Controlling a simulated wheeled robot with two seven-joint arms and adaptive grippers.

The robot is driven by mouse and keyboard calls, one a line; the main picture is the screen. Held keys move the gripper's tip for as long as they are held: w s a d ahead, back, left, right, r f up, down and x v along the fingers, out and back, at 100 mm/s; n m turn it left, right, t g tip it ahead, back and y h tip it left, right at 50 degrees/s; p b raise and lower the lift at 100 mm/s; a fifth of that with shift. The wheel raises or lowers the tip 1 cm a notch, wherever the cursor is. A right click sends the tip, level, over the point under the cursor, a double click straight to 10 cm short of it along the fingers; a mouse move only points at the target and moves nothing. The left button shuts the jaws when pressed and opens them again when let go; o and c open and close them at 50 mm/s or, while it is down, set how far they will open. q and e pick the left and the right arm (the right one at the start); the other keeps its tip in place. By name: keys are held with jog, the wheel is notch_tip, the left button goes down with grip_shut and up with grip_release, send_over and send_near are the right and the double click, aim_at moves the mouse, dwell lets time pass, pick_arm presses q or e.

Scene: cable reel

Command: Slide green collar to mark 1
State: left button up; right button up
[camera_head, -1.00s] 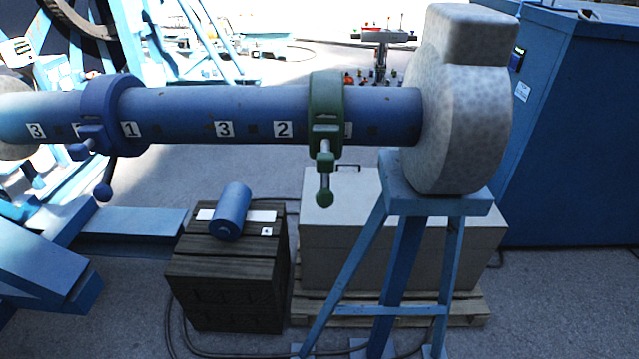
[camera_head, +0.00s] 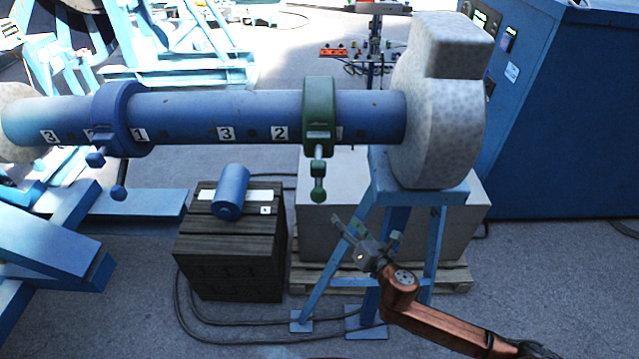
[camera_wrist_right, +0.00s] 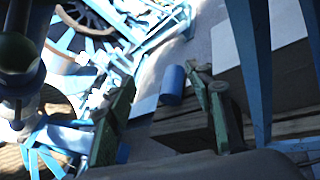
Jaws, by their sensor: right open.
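The green collar (camera_head: 319,115) is clamped around the blue horizontal bar (camera_head: 180,115), near its right end. Its screw handle (camera_head: 318,180) hangs down below. On the bar, labels 3 (camera_head: 226,134) and 2 (camera_head: 280,133) lie left of the collar; another label, mostly hidden, shows at its right edge. My right gripper (camera_head: 366,228) is open and empty, below and right of the handle, apart from it. In the right wrist view its two fingers (camera_wrist_right: 160,82) are spread. A dark green rounded part (camera_wrist_right: 16,55) at upper left there looks like the collar's handle. My left gripper is not in view.
A blue collar (camera_head: 118,115) sits further left on the bar, by another label 1. The grey speckled end block (camera_head: 437,130) rests on a blue stand (camera_head: 425,230). A dark wooden crate (camera_head: 230,250) carries a blue cylinder (camera_head: 231,190). The bar between the collars is clear.

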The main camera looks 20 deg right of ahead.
aim_at(323, 200)
jog(key=s+a+r+n+y, duration=0.1)
jog(key=s+a+r, duration=0.1)
jog(key=r, duration=0.2)
jog(key=s+a+r+n+t+y+p, duration=0.1)
jog(key=s+a+r+n, duration=0.1)
jog(key=r, duration=0.3)
jog(key=s+a+r+n, duration=0.2)
jog(key=r, duration=0.3)
jog(key=shift+s+a+y+p, duration=0.1)
jog(key=shift+s+y+p, duration=0.05)
jog(key=shift+y+p, duration=0.2)
jog(key=shift+w+a+r, duration=0.15)
jog(key=shift+w, duration=0.15)
jog(key=p+x, duration=0.2)
jog(key=x, duration=0.5)
grip_shut()
